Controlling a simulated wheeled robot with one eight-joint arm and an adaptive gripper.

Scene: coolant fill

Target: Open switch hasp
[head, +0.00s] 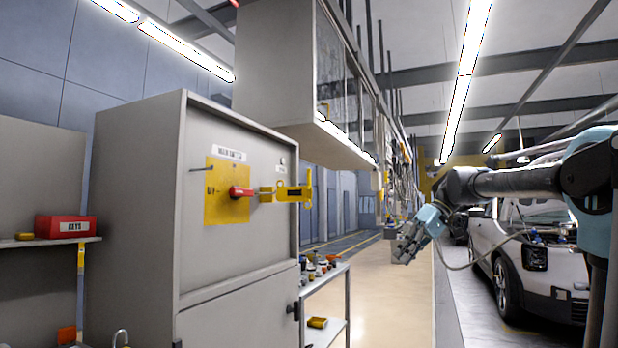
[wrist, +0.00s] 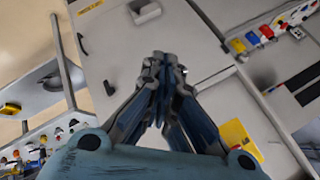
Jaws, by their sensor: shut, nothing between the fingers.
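The switch hasp (head: 293,193) is a yellow bracket at the right side of the grey cabinet's front. Its left end lies beside the red switch handle (head: 241,192), which sits on a yellow plate (head: 219,212). Whether the hasp is latched is too small to tell. My gripper (head: 405,250) is in the air well to the right of the cabinet, apart from the hasp. In the wrist view my gripper (wrist: 162,62) is shut with its fingertips together and nothing between them. I cannot pick out the hasp in that view.
The grey cabinet (head: 140,200) stands at left, with a red KEYS box (head: 66,227) on a shelf beside it. A cart (head: 326,285) with small items stands right of the cabinet. A car (head: 530,260) is at far right. The floor (head: 395,305) between is clear.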

